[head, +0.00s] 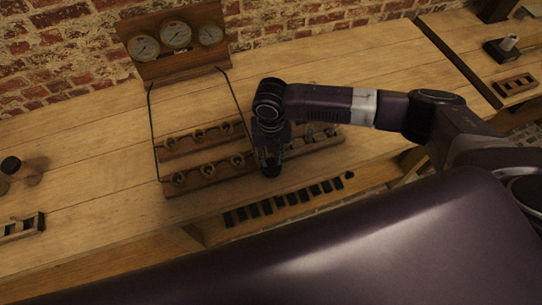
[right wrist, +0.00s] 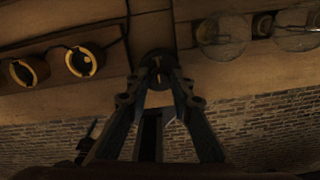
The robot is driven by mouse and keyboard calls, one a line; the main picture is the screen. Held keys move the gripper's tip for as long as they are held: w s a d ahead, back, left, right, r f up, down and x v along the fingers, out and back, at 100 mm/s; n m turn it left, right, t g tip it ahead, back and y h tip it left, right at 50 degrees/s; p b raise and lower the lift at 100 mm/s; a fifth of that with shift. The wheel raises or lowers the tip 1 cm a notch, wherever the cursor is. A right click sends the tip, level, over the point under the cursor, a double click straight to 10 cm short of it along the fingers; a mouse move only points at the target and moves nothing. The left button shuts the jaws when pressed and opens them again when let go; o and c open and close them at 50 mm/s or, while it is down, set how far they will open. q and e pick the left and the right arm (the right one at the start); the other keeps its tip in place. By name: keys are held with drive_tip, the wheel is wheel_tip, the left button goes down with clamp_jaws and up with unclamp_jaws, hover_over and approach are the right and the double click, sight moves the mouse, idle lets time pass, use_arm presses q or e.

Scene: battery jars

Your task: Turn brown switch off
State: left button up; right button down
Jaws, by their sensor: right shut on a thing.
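My right gripper (head: 270,168) reaches down over the wooden strips in the middle of the bench. In the right wrist view its two fingers (right wrist: 157,78) come together at a small dark round knob (right wrist: 157,62) with a pale slit or pin in its middle, and they are shut on it. The knob sits among wooden boards. It looks dark brown, but I cannot tell for sure that it is the brown switch or which way it is set. In the head view the gripper hides it. My left gripper is not in view.
Two wooden strips with ring fittings (head: 207,170) lie beside the gripper. A three-gauge panel (head: 175,38) stands behind, with wires running down. Dark keys (head: 285,203) line the front edge. Glass jars (right wrist: 222,35) show in the wrist view.

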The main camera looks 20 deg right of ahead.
sight(271, 160)
drive_tip(key=shift+w+r, duration=0.1)
drive_tip(key=c, duration=1.7)
unclamp_jaws()
wheel_tip(271, 160, up, 12)
